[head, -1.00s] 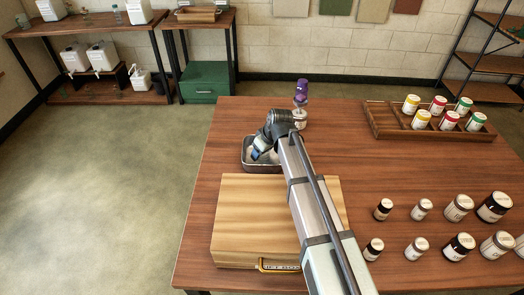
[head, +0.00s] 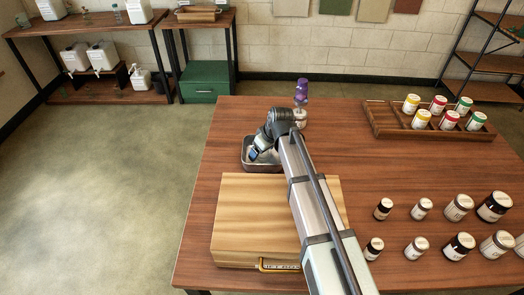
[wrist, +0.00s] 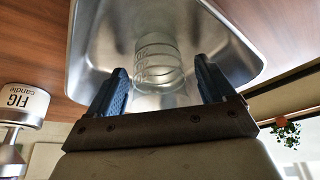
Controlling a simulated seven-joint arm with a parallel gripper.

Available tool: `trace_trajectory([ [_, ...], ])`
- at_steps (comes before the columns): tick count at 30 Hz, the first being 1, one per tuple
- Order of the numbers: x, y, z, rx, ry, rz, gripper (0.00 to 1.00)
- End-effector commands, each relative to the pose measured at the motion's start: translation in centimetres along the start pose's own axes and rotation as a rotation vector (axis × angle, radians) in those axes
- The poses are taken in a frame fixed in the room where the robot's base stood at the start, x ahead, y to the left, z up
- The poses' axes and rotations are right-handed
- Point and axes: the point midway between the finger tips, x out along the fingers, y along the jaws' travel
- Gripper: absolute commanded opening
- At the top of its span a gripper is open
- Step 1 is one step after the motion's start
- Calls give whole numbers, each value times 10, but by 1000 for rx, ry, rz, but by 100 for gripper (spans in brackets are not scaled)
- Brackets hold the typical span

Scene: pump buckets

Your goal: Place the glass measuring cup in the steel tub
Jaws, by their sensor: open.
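The steel tub (head: 249,165) stands on the table behind the wooden box, partly hidden by my arm. In the wrist view the steel tub (wrist: 92,50) fills the upper middle. The clear glass measuring cup (wrist: 155,48) shows inside the tub's outline, between my fingers, with ring markings on its wall. Its base and whether it touches the tub floor are hard to tell. My gripper (wrist: 160,68) is open, with one blue finger on each side of the cup and gaps visible. In the head view my gripper (head: 255,153) is over the tub; the cup cannot be made out there.
A wooden box (head: 262,215) lies in front of the tub. A candle jar (wrist: 22,103) with a purple-topped item (head: 301,92) stands close behind the tub. Several jars stand at the right; a wooden tray (head: 385,130) holds more. The table's left edge is near the tub.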

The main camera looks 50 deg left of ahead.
Motion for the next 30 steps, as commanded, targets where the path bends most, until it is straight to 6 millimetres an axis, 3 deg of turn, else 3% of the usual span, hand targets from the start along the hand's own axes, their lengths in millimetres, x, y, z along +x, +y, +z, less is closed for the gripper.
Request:
trace_trajectory([
  [16,-91,0,0,0,3,2,83],
  [22,-109,0,0,0,2,1,83],
  [30,-115,0,0,0,0,0,83],
])
